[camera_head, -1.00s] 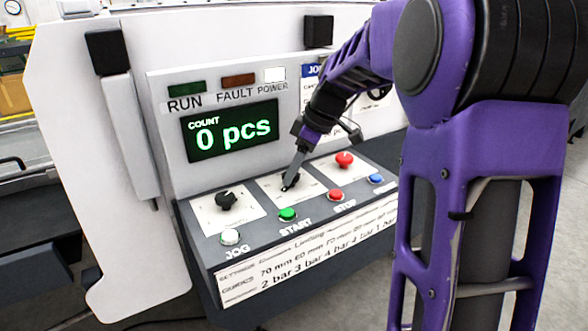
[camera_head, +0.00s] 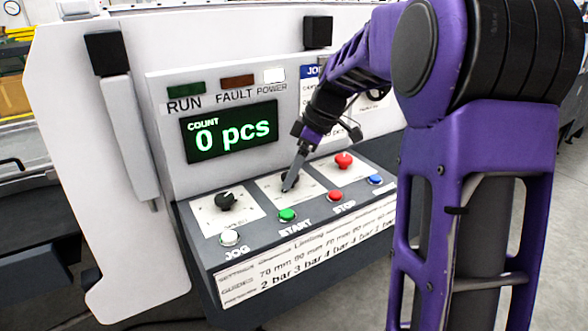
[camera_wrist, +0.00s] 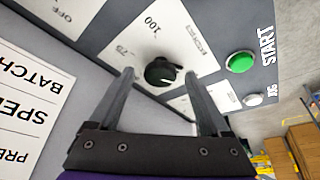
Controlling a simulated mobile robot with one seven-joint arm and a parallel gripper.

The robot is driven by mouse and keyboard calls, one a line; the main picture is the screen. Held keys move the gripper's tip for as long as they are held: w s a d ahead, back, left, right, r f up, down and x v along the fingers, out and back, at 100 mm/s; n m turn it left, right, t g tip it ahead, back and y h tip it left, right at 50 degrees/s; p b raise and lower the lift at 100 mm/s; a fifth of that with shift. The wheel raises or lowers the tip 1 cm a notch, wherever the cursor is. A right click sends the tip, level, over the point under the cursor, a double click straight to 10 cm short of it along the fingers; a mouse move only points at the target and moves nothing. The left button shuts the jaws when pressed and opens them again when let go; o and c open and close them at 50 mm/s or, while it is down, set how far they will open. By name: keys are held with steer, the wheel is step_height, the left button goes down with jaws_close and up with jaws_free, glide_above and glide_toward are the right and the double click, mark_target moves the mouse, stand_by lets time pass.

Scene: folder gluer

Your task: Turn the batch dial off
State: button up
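A black dial (camera_wrist: 162,71) on a white plate sits between my gripper's fingers in the wrist view. The numbers 100 and 75 are printed beside it; its name label is not readable. In the head view this is the middle dial (camera_head: 290,180), partly hidden by my gripper (camera_head: 287,189). In the wrist view my gripper (camera_wrist: 160,76) is open, one finger on each side of the dial. I cannot tell whether either finger touches it. The word OFF shows on a separate white plate (camera_wrist: 62,14) at the upper left.
The green START button (camera_wrist: 240,62) and the white JOG button (camera_wrist: 253,100) are close by. In the head view, another black dial (camera_head: 225,201) lies left, and a red knob (camera_head: 343,160), red STOP button (camera_head: 335,196) and blue button (camera_head: 375,179) lie right. The display (camera_head: 230,130) reads 0 pcs.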

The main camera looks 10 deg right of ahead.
steer(key=shift+r, duration=0.1)
steer(key=p+v, duration=0.2)
steer(key=v, duration=1.5)
steer(key=shift+p, duration=0.4)
steer(key=shift+d+r, duration=0.1)
